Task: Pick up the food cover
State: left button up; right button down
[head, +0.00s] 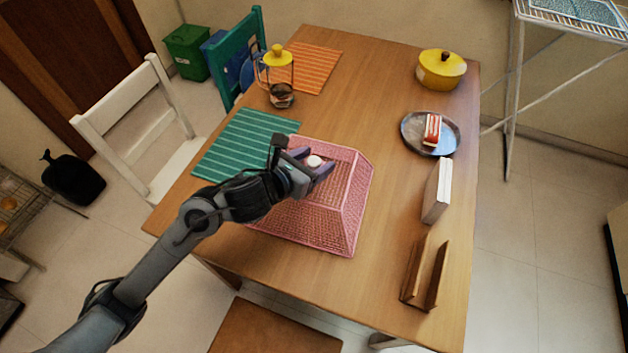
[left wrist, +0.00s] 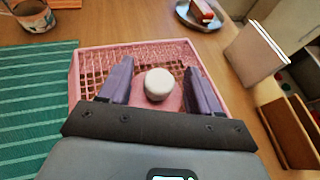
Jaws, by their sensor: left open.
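The food cover (head: 345,215) is a pink mesh pyramid with a flat top, standing on the wooden table. A round white knob sits on its top; it shows in the head view (head: 314,161) and in the left wrist view (left wrist: 158,84). My left gripper (head: 314,162) is open at the top of the cover. In the left wrist view its two purple fingers (left wrist: 158,80) stand on either side of the knob, with a gap on each side. The arm hides part of the cover's left side. My right gripper is not in view.
A green striped placemat (head: 235,140) lies left of the cover. A lantern-like jar (head: 281,95) stands behind. A plate with cake (head: 415,145), a white book-like block (head: 437,190) and a wooden holder (head: 412,288) line the right side. A yellow pot (head: 441,72) stands far right.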

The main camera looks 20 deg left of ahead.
pick_arm(q)
jog(key=shift+w+f, duration=0.1)
jog(key=shift+w, duration=0.05)
jog(key=shift+c, duration=0.4)
grip_shut()
